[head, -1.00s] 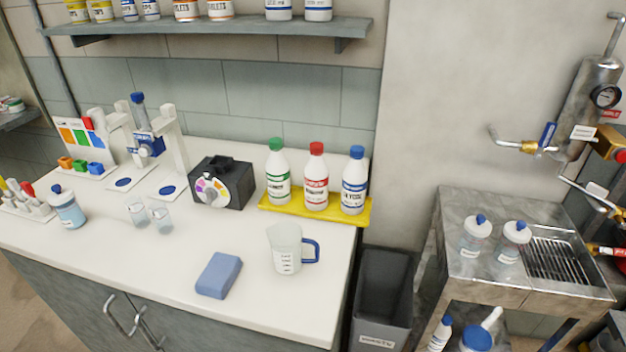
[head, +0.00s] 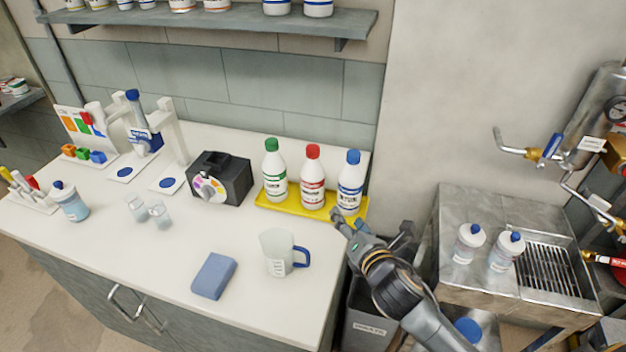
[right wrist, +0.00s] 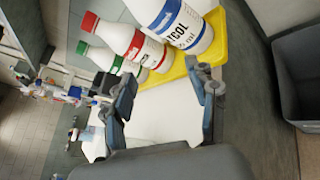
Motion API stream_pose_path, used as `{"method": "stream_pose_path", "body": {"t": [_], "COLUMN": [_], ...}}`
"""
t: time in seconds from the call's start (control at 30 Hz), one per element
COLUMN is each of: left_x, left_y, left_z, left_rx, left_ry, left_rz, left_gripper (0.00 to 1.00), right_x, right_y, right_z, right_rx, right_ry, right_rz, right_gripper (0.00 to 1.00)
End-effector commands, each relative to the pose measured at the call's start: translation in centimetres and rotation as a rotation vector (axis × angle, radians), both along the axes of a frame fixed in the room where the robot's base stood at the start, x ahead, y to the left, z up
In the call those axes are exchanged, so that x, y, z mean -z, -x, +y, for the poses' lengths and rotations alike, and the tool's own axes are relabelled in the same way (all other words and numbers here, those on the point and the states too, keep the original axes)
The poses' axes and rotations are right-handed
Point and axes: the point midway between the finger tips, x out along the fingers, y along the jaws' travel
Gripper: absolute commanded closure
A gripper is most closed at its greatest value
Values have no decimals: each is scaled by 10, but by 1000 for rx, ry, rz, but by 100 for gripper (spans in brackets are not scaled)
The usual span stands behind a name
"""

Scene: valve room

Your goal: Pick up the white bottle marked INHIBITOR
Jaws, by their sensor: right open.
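Three white bottles stand upright in a row on a yellow tray (head: 290,207) at the right end of the counter. They have a green cap (head: 275,170), a red cap (head: 312,178) and a blue cap (head: 350,183). No label reads clearly as INHIBITOR; in the right wrist view the large blue label (right wrist: 180,22) shows only part of its lettering. My right gripper (head: 372,228) is open and empty, at the counter's right edge, just in front of and right of the blue-capped bottle. In the right wrist view its fingers (right wrist: 155,78) point toward the tray, apart from the bottles. My left gripper is out of view.
A measuring jug (head: 278,254) and a blue sponge (head: 214,275) lie on the counter near the tray. A black box with a dial (head: 220,178) stands left of it. A shelf (head: 230,22) hangs above. A grey bin (head: 368,325) is below the right edge.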

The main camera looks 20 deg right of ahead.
Motion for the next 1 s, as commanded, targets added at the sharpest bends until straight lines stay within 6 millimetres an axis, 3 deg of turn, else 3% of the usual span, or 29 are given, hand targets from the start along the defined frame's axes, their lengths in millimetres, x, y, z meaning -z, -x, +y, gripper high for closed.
{"method": "stream_pose_path", "body": {"t": [0.03, 0.1, 0.3, 0.47, 0.7, 1.0], "left_x": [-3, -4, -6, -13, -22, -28], "left_y": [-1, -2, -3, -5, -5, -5], "left_z": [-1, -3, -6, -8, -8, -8], "left_rx": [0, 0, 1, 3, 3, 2], "left_ry": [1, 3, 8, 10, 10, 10], "left_rz": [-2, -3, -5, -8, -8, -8], "left_gripper": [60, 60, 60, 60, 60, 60], "right_x": [-24, -48, -84, -90, -89, -88], "right_y": [-9, -16, -25, -45, -91, -115], "right_z": [4, 9, 19, 22, 27, 30], "right_rx": [-58, -119, -196, -202, -202, -202], "right_ry": [144, 322, 611, 649, 646, 643], "right_rz": [-65, -140, -256, -272, -270, -268], "right_gripper": [42, 42, 42, 42, 42, 42]}}
